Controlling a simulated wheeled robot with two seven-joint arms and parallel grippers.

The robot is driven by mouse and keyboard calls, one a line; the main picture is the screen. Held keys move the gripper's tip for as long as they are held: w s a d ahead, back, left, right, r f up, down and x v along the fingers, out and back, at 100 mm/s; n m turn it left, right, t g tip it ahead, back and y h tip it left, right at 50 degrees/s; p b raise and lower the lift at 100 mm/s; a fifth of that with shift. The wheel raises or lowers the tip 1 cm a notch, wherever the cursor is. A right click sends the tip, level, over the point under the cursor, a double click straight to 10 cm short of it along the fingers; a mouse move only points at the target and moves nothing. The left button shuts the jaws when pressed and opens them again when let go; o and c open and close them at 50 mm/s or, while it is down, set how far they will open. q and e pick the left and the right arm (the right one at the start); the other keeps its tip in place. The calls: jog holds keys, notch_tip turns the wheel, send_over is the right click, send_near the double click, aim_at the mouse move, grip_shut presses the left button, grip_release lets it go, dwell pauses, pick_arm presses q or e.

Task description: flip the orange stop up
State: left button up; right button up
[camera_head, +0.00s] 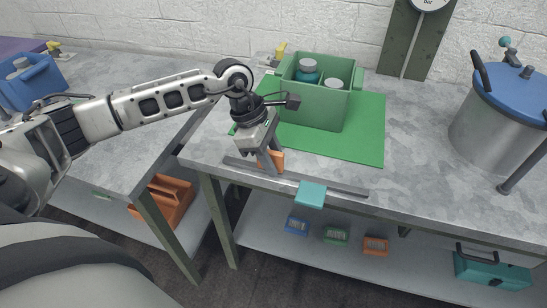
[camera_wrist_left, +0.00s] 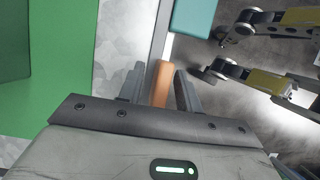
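The orange stop (camera_head: 277,161) is at the dark rail (camera_head: 338,186) along the bench's front edge, partly hidden by my left gripper. It shows mostly above the rail line, but its exact tilt is unclear. My left gripper (camera_head: 269,160) points down at it with a finger on either side. In the left wrist view the orange stop (camera_wrist_left: 162,82) lies between the two fingers (camera_wrist_left: 160,88), with a visible gap to the left finger and the right finger close beside it. The fingers look open. My right gripper is not in view.
A teal stop (camera_head: 312,194) sits farther right on the rail, over the front edge. A green crate (camera_head: 312,104) with bottles stands behind on a green mat (camera_head: 365,140). A steel pot (camera_head: 495,125) stands at right. The bench between mat and pot is clear.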

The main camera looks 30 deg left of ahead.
pick_arm(q)
jog(key=b+v, duration=0.1)
jog(key=v, duration=1.4)
jog(key=shift+r, duration=0.25)
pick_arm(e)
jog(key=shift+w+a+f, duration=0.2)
pick_arm(q)
jog(key=shift+s+f, duration=0.1)
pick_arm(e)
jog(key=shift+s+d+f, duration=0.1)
